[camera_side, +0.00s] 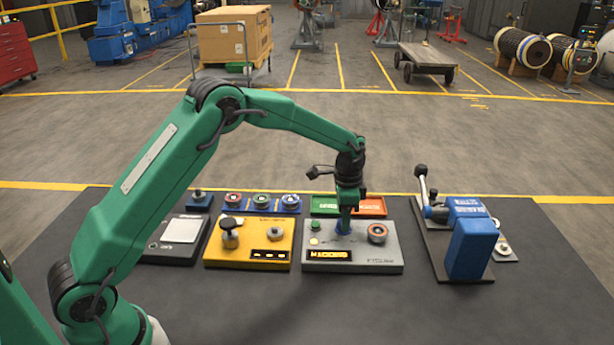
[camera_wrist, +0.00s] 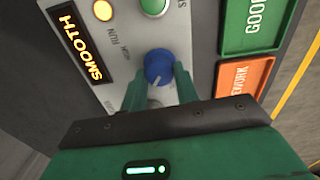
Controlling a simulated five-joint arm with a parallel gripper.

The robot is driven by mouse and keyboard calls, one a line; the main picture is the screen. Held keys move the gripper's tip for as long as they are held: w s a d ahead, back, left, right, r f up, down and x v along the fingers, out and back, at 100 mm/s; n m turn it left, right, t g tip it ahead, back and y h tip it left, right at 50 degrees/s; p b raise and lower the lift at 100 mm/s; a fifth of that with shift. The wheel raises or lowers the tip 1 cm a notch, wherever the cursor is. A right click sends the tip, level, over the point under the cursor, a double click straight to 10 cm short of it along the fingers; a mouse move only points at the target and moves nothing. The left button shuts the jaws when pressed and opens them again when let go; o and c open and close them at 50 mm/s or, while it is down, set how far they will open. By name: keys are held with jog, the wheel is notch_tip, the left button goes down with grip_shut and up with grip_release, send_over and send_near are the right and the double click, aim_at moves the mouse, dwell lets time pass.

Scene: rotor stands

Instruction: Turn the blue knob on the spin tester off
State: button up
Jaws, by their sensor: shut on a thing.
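The spin tester (camera_side: 384,258) is a grey box on the dark bench, right of the middle in the side view. Its blue knob (camera_wrist: 157,66) shows in the wrist view with a pale pointer line, between my two green fingers. In the side view the knob (camera_side: 342,230) is mostly hidden under my gripper (camera_side: 344,222). My gripper (camera_wrist: 158,85) points down and is shut on the knob. The lit amber display (camera_wrist: 80,44) reads "SMOOTH". An amber lamp (camera_wrist: 103,10) glows beside it. The label by the knob seems to include "RUN".
A green tray (camera_wrist: 252,22) marked "GOOD" and an orange tray (camera_wrist: 244,78) lie behind the tester. A yellow device (camera_side: 222,258) stands left, with several small rotor stands behind it. A blue block with a lever fixture (camera_side: 472,248) stands right.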

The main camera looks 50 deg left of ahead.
jog(key=n, duration=0.5)
jog(key=shift+r+n, duration=0.1)
jog(key=shift+n, duration=0.2)
jog(key=n, duration=0.4)
jog(key=shift+n, duration=0.3)
jog(key=o, duration=1)
jog(key=shift+a, duration=0.1)
notch_tip(320, 180, up, 7)
jog(key=shift+r, duration=0.4)
